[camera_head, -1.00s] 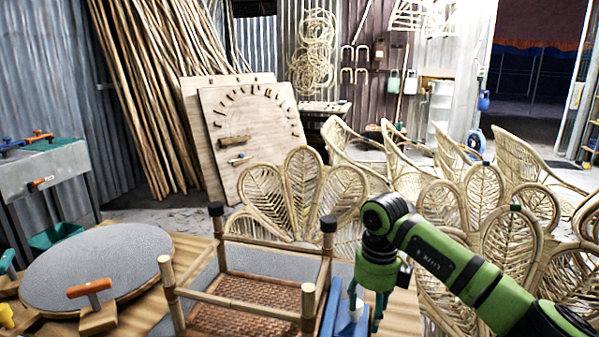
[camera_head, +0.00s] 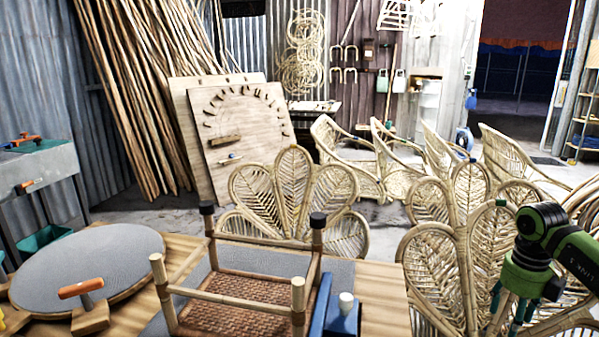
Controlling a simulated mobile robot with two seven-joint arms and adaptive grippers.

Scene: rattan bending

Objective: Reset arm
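My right arm, green and black, comes in at the right edge. My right gripper (camera_head: 507,312) hangs downward in front of the rattan chairs, to the right of the table and clear of it. Its fingers are small and partly lost against the rattan, so I cannot tell whether they are open or shut. My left arm and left gripper are not in view. A small rattan stool frame (camera_head: 232,296) with a woven seat and dark-capped legs lies on the wooden table (camera_head: 383,300). A blue block-like fixture (camera_head: 336,318) with a white knob stands at its right.
A round grey-topped board (camera_head: 85,268) and an orange-handled tool (camera_head: 90,305) lie at the table's left. Rattan chairs (camera_head: 440,240) crowd the right side. A wooden peg board (camera_head: 243,140) leans behind, beside tall rattan poles (camera_head: 125,90).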

